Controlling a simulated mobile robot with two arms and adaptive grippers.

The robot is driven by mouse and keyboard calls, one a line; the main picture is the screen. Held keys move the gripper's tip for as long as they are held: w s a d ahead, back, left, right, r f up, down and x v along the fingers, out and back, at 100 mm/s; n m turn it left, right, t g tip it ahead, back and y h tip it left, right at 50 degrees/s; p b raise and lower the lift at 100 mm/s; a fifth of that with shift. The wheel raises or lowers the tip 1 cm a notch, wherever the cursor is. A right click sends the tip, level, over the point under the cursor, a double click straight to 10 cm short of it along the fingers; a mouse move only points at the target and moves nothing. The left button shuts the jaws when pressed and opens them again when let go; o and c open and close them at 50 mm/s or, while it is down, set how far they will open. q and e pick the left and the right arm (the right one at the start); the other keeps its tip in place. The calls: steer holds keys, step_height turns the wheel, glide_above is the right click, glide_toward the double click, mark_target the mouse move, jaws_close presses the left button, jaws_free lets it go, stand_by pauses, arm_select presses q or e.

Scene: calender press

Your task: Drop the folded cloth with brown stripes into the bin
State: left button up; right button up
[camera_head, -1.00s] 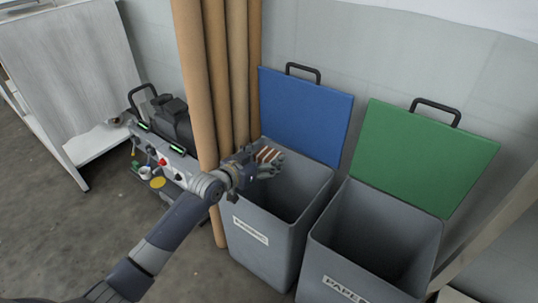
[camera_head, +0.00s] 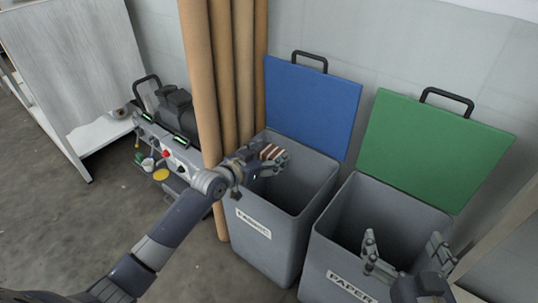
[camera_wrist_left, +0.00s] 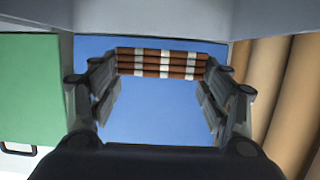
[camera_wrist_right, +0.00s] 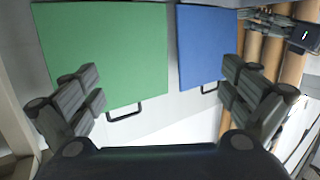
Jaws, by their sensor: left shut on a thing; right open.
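The folded cloth with brown and white stripes (camera_head: 271,152) is held in my left gripper (camera_head: 272,160). In the left wrist view the cloth (camera_wrist_left: 162,63) spans between the fingertips, with the blue lid behind it. My left gripper is over the opening of the grey bin with the blue lid (camera_head: 262,235), near its left side. That bin's label is too small to read surely. The grey bin labelled PAPER with the green lid (camera_head: 385,235) stands to its right. My right gripper (camera_head: 405,250) is open and empty, in front of the PAPER bin's opening.
The blue lid (camera_head: 312,105) and green lid (camera_head: 435,150) stand raised against the wall. Tall brown rolls (camera_head: 195,90) stand left of the bins. A machine (camera_head: 165,135) and a white panel (camera_head: 75,60) are further left. Floor is clear at lower left.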

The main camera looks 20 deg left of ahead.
arm_select(q)
steer(key=shift+f+b, duration=1.5)
steer(key=shift+b, duration=0.05)
steer(key=shift+f, duration=0.1)
arm_select(e)
step_height(320, 180, up, 16)
steer(key=s+t+y, duration=0.3)
steer(key=t, duration=0.6)
steer(key=shift+a+y, duration=0.3)
steer(key=shift+a, duration=0.1)
steer(key=shift+f, duration=0.1)
arm_select(q)
steer(key=o, duration=1.1)
steer(key=v, duration=1.2)
